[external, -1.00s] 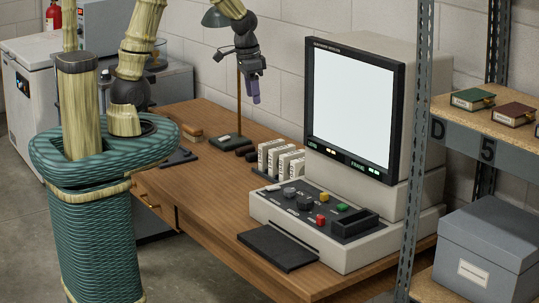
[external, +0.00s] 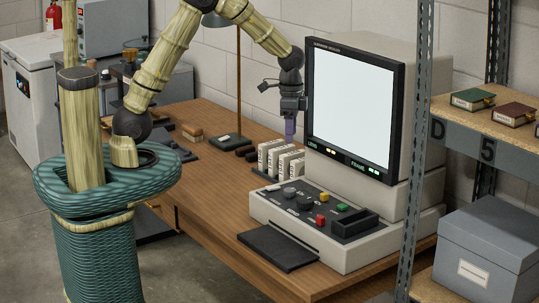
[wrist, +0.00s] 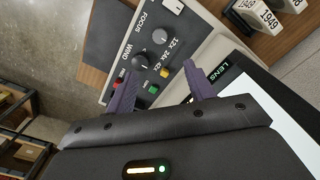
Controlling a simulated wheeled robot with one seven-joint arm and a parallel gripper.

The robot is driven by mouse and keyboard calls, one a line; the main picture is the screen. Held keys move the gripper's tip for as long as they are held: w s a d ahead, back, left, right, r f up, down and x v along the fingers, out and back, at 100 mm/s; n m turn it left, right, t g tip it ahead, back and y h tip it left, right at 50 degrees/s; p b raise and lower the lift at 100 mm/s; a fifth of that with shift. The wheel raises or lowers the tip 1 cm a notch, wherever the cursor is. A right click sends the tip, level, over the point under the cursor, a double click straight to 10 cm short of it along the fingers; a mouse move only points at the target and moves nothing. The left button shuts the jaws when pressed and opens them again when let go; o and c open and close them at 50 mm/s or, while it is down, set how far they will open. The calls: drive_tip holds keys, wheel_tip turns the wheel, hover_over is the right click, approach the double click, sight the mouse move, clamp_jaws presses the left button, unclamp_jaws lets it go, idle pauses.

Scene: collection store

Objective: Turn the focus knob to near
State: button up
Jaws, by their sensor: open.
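The focus control is on the dark sloped panel (wrist: 97,42) of the microfilm reader (external: 350,110). A grey round knob (wrist: 160,36) sits nearest the FOCUS lettering; it also shows in the external view (external: 289,192). A dark knob (wrist: 140,60) sits beside the WIND lettering. I cannot read a pointer or a near mark. My gripper (external: 290,130) points down, left of the screen and above the white boxes, well above the panel. Its purple fingers (wrist: 157,75) are apart and empty, and the panel lies beyond them.
Red, yellow (wrist: 164,73) and green (wrist: 153,88) buttons share the panel. White labelled boxes (external: 275,158) stand behind it. The screen is close to the right of my gripper. A dark flat pad (external: 278,248) lies in front. A metal shelf (external: 415,150) stands at right.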

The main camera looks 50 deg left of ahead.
sight(290, 189)
wheel_tip(290, 189, down, 17)
drive_tip(key=shift+f+p, duration=0.1)
drive_tip(key=shift+p, duration=0.65)
drive_tip(key=c, duration=1)
